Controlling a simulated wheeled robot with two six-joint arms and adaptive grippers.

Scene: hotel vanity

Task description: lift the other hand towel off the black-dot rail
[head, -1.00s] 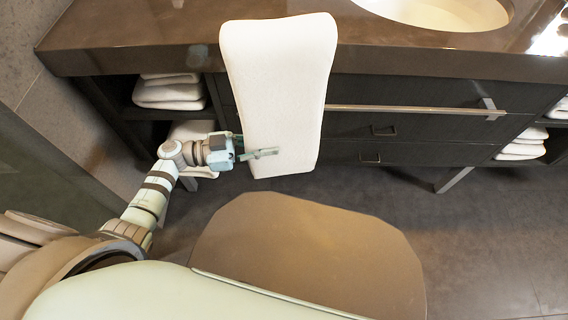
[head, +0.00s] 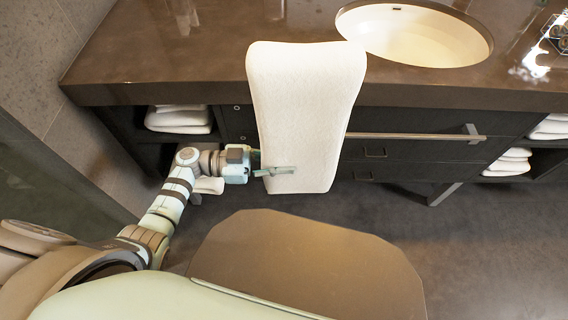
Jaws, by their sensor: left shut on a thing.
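One white hand towel (head: 303,110) stands out long and flat in front of the vanity. Its upper end overlaps the counter edge, well above the line of the metal rail (head: 415,137). It hides the rail's left part, and its lower end hangs below the rail. It appears clear of the rail. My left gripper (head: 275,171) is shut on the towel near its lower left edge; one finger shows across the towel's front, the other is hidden. My right gripper is not in view. No black dot can be made out on the rail.
The brown counter (head: 165,60) with a sink (head: 415,38) juts out above dark drawers. Folded towels lie on a left shelf (head: 178,120) and right shelves (head: 508,162). A grey wall (head: 35,60) stands close on the left. Open floor (head: 480,250) lies at right.

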